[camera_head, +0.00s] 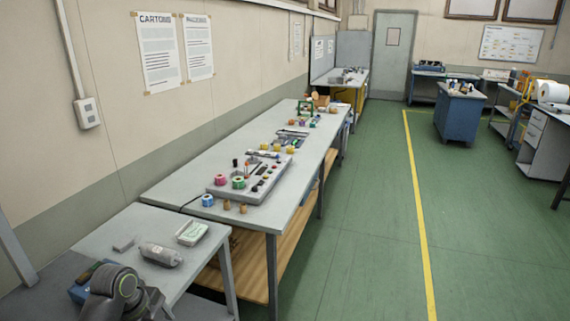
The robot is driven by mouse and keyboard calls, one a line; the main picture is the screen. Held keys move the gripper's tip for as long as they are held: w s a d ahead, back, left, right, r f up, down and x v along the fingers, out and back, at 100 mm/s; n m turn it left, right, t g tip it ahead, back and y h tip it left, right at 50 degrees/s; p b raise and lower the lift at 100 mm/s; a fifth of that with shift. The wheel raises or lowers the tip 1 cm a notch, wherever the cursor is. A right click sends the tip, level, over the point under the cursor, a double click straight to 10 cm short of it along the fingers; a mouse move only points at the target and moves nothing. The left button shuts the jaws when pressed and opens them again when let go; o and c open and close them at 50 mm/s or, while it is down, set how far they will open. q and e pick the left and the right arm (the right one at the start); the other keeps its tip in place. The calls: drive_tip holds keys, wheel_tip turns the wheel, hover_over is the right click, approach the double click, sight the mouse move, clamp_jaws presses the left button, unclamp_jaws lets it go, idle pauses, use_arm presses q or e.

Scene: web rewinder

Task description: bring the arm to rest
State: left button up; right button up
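A dark grey rounded arm part (122,294), which looks like one of mine, shows at the bottom left, in front of the near grey table (95,237). It overlaps the table's near edge in the picture, and I cannot tell whether it touches the table. No gripper fingers can be made out on it. My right arm and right gripper are not in view.
A grey bottle (161,254), a white-green tray (192,232) and a small grey block (124,243) lie on the near table. A long workbench (175,188) behind carries a grey parts panel (252,196). The green floor (350,262) to the right is clear.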

use_arm(q)
drive_tip(key=s+a+f+n+y+b, duration=0.15)
drive_tip(key=s+f+n, duration=0.25)
drive_tip(key=f, duration=0.6)
drive_tip(key=s+a+f+n, duration=0.2)
drive_tip(key=s+f+n, duration=0.15)
drive_tip(key=f, duration=0.75)
drive_tip(key=s+a+f+n+b, duration=0.1)
drive_tip(key=s+f+n, duration=0.35)
drive_tip(key=f, duration=0.55)
drive_tip(key=s+d+f+n, duration=0.1)
drive_tip(key=s+f+n, duration=0.2)
drive_tip(key=s+f, duration=0.3)
drive_tip(key=s+d+f+n+y+b, duration=0.1)
drive_tip(key=s+f, duration=0.5)
drive_tip(key=s, duration=0.8)
drive_tip(key=s+d+f+n+b, duration=0.1)
drive_tip(key=s+f+n, duration=0.3)
drive_tip(key=s, duration=0.6)
wheel_tip(320, 180, down, 2)
drive_tip(key=shift+s+f+n, duration=0.1)
drive_tip(key=shift+s+n, duration=0.2)
drive_tip(key=shift+s, duration=0.05)
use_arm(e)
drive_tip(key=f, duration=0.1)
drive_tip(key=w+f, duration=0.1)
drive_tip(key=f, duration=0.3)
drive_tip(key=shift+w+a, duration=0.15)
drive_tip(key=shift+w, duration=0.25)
